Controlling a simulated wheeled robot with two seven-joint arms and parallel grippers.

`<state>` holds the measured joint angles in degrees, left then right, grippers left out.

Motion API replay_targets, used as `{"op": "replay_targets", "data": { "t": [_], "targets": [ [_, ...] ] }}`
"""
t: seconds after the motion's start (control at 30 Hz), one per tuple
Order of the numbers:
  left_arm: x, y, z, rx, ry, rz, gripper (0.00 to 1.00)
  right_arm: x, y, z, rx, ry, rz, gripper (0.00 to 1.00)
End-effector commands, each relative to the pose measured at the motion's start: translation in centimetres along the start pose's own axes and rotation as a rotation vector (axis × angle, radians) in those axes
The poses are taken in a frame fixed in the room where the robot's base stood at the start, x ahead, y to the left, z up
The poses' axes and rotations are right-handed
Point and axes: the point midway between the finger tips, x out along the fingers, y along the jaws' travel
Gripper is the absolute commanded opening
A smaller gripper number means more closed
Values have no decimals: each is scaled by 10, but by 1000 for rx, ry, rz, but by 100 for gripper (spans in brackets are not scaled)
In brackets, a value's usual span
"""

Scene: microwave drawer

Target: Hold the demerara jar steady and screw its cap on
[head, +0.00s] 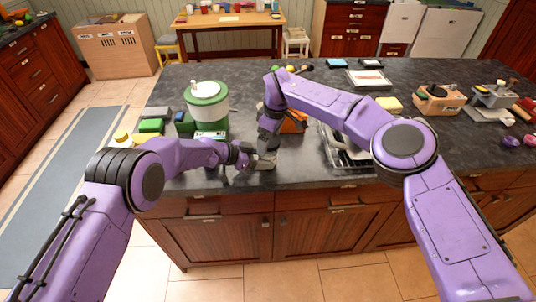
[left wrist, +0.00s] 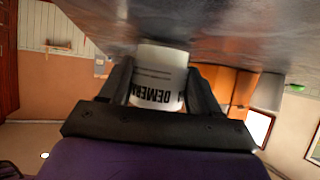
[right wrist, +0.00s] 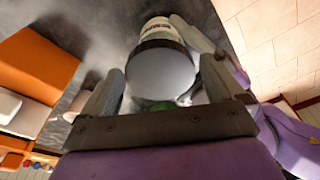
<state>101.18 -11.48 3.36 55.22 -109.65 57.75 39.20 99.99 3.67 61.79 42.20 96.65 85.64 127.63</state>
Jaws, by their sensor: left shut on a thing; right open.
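The demerara jar (left wrist: 158,85) is white with black lettering and shows upright against the dark counter in the left wrist view. My left gripper (head: 254,162) is shut on its body, one finger on each side. In the right wrist view, a flat grey cap (right wrist: 160,74) with a dark rim lies in line with the jar's top. I cannot tell how tightly it sits. My right gripper (head: 268,148) is open above the jar, its fingers on either side of the cap. In the head view, my grippers hide most of the jar.
A green and white round container (head: 207,104) stands left of the grippers, near small green boxes (head: 151,126). An orange object (head: 294,121) lies just behind my right gripper. A metal rack (head: 345,152) is to the right. The counter's front edge runs close by.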

Motion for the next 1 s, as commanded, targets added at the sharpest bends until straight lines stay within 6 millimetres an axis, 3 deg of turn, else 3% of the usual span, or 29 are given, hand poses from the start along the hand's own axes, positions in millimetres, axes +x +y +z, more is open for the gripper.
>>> {"op": "replay_targets", "data": {
  "t": [0.17, 0.8, 1.0],
  "targets": [
    [0, 0, 0, 0, 1, 0, 8, 0, 0, 0, -14, 0, -2, 95],
    [0, 0, 0, 0, 1, 0, 8, 0, 0, -1, -742, -1, -112, 95],
    [0, 0, 0, 0, 1, 0, 8, -1, 0, 0, -793, 0, -120, 95]
  ]
}}
